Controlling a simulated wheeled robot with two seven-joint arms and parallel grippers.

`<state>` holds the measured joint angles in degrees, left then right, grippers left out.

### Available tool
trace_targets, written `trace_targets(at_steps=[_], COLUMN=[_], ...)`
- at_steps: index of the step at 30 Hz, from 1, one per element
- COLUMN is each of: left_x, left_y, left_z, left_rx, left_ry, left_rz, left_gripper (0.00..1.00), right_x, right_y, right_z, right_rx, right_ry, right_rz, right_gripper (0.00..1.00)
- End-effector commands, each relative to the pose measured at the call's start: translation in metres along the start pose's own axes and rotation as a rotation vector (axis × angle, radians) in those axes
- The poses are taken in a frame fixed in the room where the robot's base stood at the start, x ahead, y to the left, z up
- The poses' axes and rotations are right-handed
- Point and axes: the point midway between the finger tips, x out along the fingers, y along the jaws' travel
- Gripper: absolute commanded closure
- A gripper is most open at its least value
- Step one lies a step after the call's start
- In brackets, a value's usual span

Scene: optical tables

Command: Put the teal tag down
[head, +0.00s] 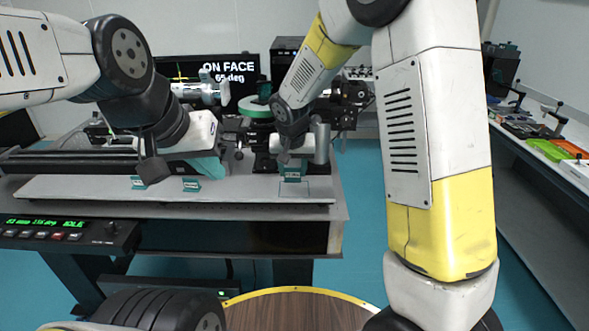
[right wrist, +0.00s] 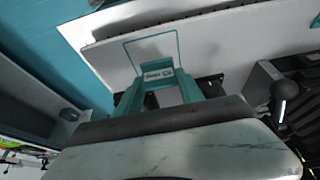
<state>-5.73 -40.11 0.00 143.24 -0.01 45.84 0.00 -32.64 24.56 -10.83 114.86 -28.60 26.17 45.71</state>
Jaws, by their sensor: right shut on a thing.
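The teal tag (head: 291,174) with a pale label is at the right end of the white board (head: 100,188). My right gripper (head: 291,160) is shut on it from above. In the right wrist view the tag's label (right wrist: 158,77) shows between the teal fingers. A teal-outlined square (right wrist: 150,50) on the board lies just beyond the tag, and part of its outline shows in the head view (head: 322,188). I cannot tell whether the tag touches the board. My left gripper (head: 208,167), teal-fingered, is over the board's middle; its opening is hidden.
Two other teal tags (head: 138,182) (head: 191,184) stand on the board to the left. Optical mounts (head: 345,100) and a screen (head: 228,70) are behind. A control box (head: 70,232) is at the front left. A side bench (head: 545,130) with trays runs along the right.

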Motion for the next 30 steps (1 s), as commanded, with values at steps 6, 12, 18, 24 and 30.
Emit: trace_targets(at_steps=[6, 12, 18, 24, 30], left_x=[0.000, 0.000, 0.000, 0.000, 0.000], left_y=[0.000, 0.000, 0.000, 0.000, 0.000], left_z=[0.000, 0.000, 0.000, 0.000, 0.000], left_rx=[0.000, 0.000, 0.000, 0.000, 0.000], left_ry=[0.000, 0.000, 0.000, 0.000, 0.000], left_rz=[0.000, 0.000, 0.000, 0.000, 0.000], left_gripper=[1.00, 1.00, 1.00, 1.00, 1.00], right_x=[0.023, 0.036, 0.037, 0.038, 0.038], right_y=[0.004, 0.004, 0.004, 0.004, 0.004], right_z=[0.003, 0.008, 0.008, 0.009, 0.009], right_rx=[-0.002, 0.001, 0.001, 0.001, 0.001], right_ry=[-0.005, 0.000, 0.000, 0.000, 0.000], right_rz=[0.003, 0.001, 0.001, 0.001, 0.000], right_gripper=[0.93, 0.93, 0.93, 0.34, 0.34])
